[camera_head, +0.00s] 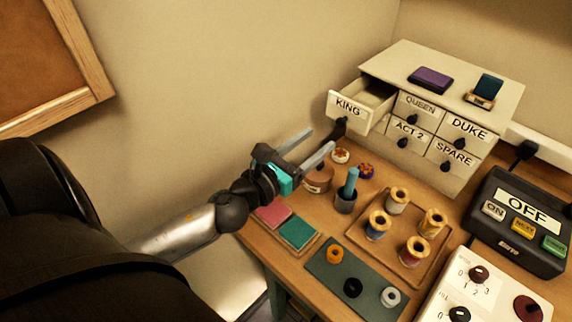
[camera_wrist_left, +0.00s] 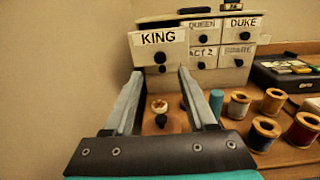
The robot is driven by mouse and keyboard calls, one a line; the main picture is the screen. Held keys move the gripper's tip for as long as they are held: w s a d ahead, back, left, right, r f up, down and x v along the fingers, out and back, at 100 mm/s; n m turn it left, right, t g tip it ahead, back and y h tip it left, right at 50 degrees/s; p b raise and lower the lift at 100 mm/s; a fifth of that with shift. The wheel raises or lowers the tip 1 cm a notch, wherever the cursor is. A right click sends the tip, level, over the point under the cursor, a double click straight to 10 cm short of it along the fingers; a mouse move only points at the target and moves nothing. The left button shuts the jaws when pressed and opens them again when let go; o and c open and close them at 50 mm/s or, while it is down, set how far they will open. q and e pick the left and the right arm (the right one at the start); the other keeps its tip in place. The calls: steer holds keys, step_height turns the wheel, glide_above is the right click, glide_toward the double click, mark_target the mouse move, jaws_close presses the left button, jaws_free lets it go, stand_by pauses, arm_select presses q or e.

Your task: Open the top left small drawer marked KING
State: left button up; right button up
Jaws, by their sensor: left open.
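The drawer marked KING (camera_head: 347,110) is pulled out of the top left of the small cream cabinet (camera_head: 473,167), and its open inside shows behind the label front. It also shows in the left wrist view (camera_wrist_left: 158,42), with a dark knob low on its front. My left gripper (camera_head: 321,140) is open and empty, its two fingers pointing at the drawer front. In the left wrist view the fingertips (camera_wrist_left: 158,74) lie just below and in front of the drawer, one on each side of the knob's line. They look apart from the knob. My right gripper is not in view.
Drawers marked QUEEN (camera_head: 421,105), ACT 2, DUKE and SPARE are closed. Below my gripper are a brown round container (camera_head: 318,178), a grey cup with a teal stick (camera_head: 347,199) and a tray of thread spools (camera_head: 404,273). A control box (camera_head: 520,222) stands at right.

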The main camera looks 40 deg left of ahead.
arm_select(q)
steer(key=s+a+b, duration=0.1)
steer(key=s+b, duration=0.1)
steer(key=s, duration=0.5)
steer(key=shift+s, duration=0.35)
stand_by(0.4)
